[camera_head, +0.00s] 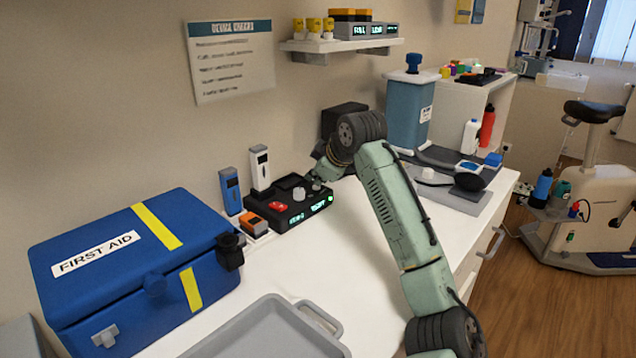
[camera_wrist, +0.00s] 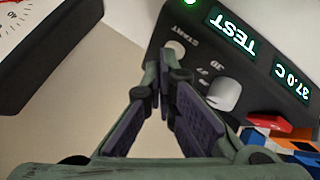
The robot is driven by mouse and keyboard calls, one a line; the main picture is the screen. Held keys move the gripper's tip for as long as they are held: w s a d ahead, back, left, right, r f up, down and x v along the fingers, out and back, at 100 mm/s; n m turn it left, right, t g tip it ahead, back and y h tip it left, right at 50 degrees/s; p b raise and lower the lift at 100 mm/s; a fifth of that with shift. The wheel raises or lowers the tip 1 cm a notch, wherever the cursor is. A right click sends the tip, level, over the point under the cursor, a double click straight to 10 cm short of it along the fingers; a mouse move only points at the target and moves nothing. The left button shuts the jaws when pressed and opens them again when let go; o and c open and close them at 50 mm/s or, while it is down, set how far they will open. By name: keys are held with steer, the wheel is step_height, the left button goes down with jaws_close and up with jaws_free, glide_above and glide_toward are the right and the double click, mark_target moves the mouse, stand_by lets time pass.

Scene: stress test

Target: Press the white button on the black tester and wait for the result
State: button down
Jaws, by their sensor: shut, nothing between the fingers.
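The black tester (camera_head: 290,218) sits on the white counter, beside the wall. In the wrist view its panel (camera_wrist: 195,65) shows a lit "TEST" display, a "37.0 C" readout and a lit green light. The pale round white button (camera_wrist: 176,49) lies next to the "START" label, with a grey-white dial (camera_wrist: 223,93) nearby. My gripper (camera_wrist: 160,72) is shut and empty, its fingertips right beside the button in the picture. I cannot tell whether they touch it. In the head view my gripper (camera_head: 316,181) is over the tester's far right end and hides the button.
A blue first aid box (camera_head: 120,265) stands left of the tester. A grey tray (camera_head: 265,335) lies in front. Blue and white handheld devices (camera_head: 231,190) stand behind the tester's left end, and an orange-and-grey block (camera_head: 253,224) lies beside it. A blue-grey container (camera_head: 408,110) stands further back.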

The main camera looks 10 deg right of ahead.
mark_target(310, 189)
steer(key=shift+w+a+r, duration=0.2)
steer(key=shift+a+r, duration=0.35)
steer(key=shift+a, duration=0.1)
steer(key=shift+r+p, duration=0.1)
steer(key=shift+p, duration=0.2)
steer(key=r+p, duration=0.2)
steer(key=shift+w+a+r+p, duration=0.15)
steer(key=shift+w+r+p, duration=0.05)
steer(key=shift+r+p, duration=0.15)
steer(key=shift+s+d+r+p, duration=0.1)
steer(key=shift+d+r+p, duration=0.15)
steer(key=shift+r+p, duration=0.65)
steer(key=shift+d+r, duration=0.1)
